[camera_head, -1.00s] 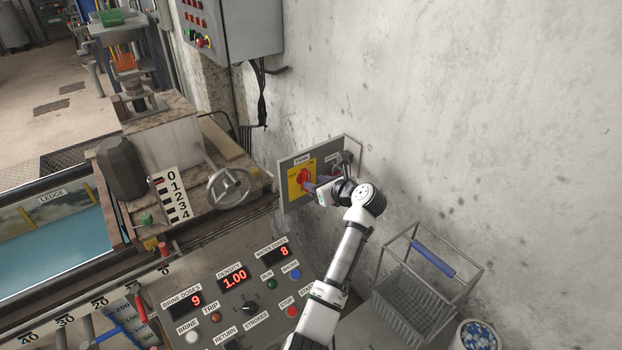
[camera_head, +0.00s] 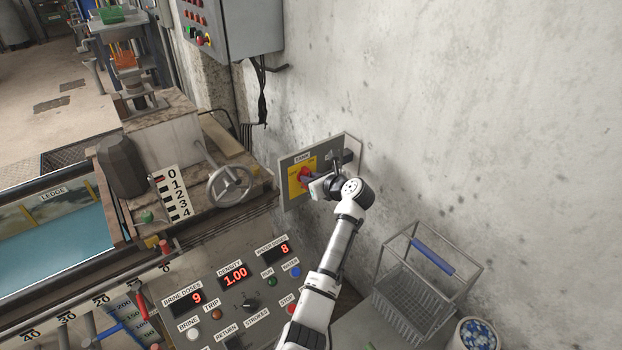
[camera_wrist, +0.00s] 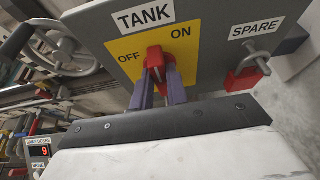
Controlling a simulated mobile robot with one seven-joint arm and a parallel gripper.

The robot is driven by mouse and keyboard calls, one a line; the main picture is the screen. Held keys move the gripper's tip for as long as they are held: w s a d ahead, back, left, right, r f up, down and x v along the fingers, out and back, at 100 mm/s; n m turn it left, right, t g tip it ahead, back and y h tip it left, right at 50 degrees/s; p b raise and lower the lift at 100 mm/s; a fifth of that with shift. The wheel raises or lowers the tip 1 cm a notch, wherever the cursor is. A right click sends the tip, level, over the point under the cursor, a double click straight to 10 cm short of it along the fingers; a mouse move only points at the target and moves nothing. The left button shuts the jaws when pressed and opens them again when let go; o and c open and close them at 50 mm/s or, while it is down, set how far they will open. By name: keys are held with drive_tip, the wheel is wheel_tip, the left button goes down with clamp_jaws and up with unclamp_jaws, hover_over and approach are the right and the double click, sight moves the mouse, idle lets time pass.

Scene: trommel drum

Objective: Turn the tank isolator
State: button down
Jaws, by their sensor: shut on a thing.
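The tank isolator is a red rotary handle (camera_wrist: 155,59) on a yellow plate (camera_wrist: 122,46) under a TANK label, with OFF at its left and ON at its upper right. In the wrist view the handle's visible end lies between the two words. My gripper (camera_wrist: 158,74) is shut on the handle, one purple-grey finger on each side. The fingers and my wrist hide the handle's lower part. In the head view the red handle (camera_head: 304,176) shows on the grey wall panel (camera_head: 290,202), with my gripper (camera_head: 308,183) reaching it from the right.
A SPARE switch with a red padlock (camera_wrist: 243,76) sits right of the isolator on the same panel. A handwheel (camera_head: 229,186) stands to the left. A control console (camera_head: 215,312) is below, and a wire basket (camera_head: 425,290) stands at lower right. Bare wall lies right of the panel.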

drive_tip(key=shift+s+n+h, duration=0.1)
drive_tip(key=shift+n+h, duration=0.2)
drive_tip(key=n+t+h+b, duration=0.1)
drive_tip(key=n+t+b, duration=0.1)
drive_tip(key=n+b, duration=0.1)
drive_tip(key=f+n+t+h+b, duration=0.1)
drive_tip(key=n+t+b, duration=0.1)
drive_tip(key=n+b, duration=0.2)
drive_tip(key=a+f+n+t+h+b, duration=0.1)
drive_tip(key=n+t+b, duration=0.1)
drive_tip(key=n, duration=0.3)
drive_tip(key=shift+s+a+n+b, duration=0.1)
drive_tip(key=shift+s+n+b, duration=0.25)
drive_tip(key=shift+b, duration=0.3)
drive_tip(key=shift+r+t, duration=0.15)
drive_tip(key=shift+t, duration=0.15)
drive_tip(key=c, duration=1.4)
unclamp_jaws()
drive_tip(key=shift+s, duration=0.1)
